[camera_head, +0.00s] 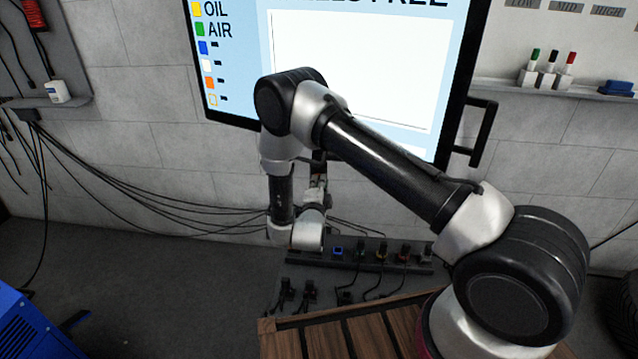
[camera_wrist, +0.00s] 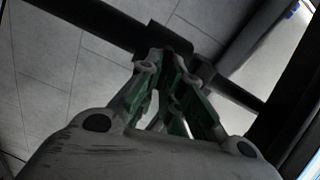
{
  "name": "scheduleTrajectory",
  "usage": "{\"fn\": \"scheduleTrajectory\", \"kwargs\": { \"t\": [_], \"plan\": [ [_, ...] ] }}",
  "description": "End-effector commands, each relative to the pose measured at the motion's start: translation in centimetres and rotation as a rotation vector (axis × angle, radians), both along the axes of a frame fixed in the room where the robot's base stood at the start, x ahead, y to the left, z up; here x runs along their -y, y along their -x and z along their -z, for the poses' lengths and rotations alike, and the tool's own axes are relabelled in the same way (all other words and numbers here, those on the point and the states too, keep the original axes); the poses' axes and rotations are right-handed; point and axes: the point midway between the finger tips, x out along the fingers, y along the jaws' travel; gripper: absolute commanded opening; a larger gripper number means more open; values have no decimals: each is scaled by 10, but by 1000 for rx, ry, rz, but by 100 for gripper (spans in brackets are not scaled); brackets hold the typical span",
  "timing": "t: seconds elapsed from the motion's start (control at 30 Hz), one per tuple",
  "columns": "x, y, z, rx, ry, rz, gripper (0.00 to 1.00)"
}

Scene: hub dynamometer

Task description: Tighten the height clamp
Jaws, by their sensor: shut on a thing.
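The height clamp (camera_wrist: 203,72) shows in the wrist view as a dark collar on a black bar. My gripper (camera_wrist: 170,60), with green inner faces, points at this spot, and its fingertips are closed on a dark part of the clamp. The held part is mostly hidden between the fingers, so its shape and angle cannot be told. In the head view my gripper (camera_head: 317,182) is below the large screen, partly hidden by my own arm. The clamp cannot be made out clearly there.
The large screen (camera_head: 350,70) stands close behind my arm, with a black side handle (camera_head: 484,130). Below is a dark panel (camera_head: 290,272) with several plugs and cables. A slatted wooden surface (camera_head: 345,335) is in front. Loose cables hang at left.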

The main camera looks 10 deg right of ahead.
Motion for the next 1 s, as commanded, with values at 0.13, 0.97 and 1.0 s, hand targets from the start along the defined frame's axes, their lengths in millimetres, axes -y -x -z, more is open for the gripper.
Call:
{"fn": "scheduleTrajectory", "kwargs": {
  "t": [0.13, 0.97, 1.0],
  "plan": [
    [1, -2, -1, 35, -92, 2, 0],
    [1, -2, 0, 78, -221, 3, 0],
    [1, -2, 0, 78, -221, 3, 12]
  ]
}}
